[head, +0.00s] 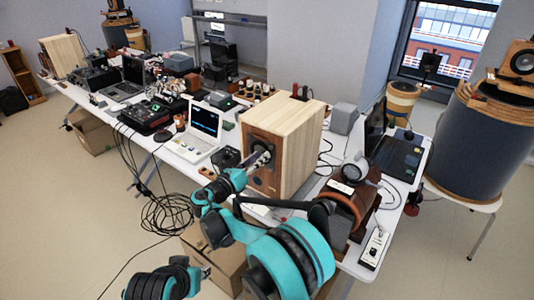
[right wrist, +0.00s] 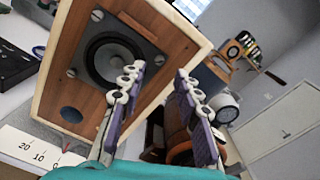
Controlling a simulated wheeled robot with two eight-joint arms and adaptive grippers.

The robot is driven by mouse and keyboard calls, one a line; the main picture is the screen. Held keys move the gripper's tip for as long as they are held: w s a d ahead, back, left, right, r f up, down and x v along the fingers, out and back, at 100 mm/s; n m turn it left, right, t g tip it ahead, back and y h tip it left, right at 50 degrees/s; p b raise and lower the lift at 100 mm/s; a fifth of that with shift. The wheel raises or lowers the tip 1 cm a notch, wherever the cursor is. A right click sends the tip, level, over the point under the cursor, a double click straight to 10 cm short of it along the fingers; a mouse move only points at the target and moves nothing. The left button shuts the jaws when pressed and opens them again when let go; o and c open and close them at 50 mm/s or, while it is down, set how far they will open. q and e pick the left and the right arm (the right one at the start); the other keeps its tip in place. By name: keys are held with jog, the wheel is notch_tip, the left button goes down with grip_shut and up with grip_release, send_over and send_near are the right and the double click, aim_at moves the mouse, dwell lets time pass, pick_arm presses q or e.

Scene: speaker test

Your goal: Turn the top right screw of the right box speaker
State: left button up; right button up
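The right box speaker (head: 294,140) stands on the table, its front facing my right gripper (head: 262,158). In the right wrist view, the wooden speaker front (right wrist: 183,43) is tilted, with a dark round driver (right wrist: 112,58) on a square plate. One screw (right wrist: 97,15) shows at the plate's upper left and another (right wrist: 71,73) at its lower left.
A white laptop (head: 193,131) stands left of the speaker. Another box speaker (head: 63,53) is at the far left. Black cables (head: 165,212) hang to the floor beside the table.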

aim_at(270, 148)
jog(key=b+x, duration=0.1)
jog(key=x, duration=0.4)
jog(key=shift+w, duration=0.1)
jog(key=shift+c, duration=0.3)
grip_shut()
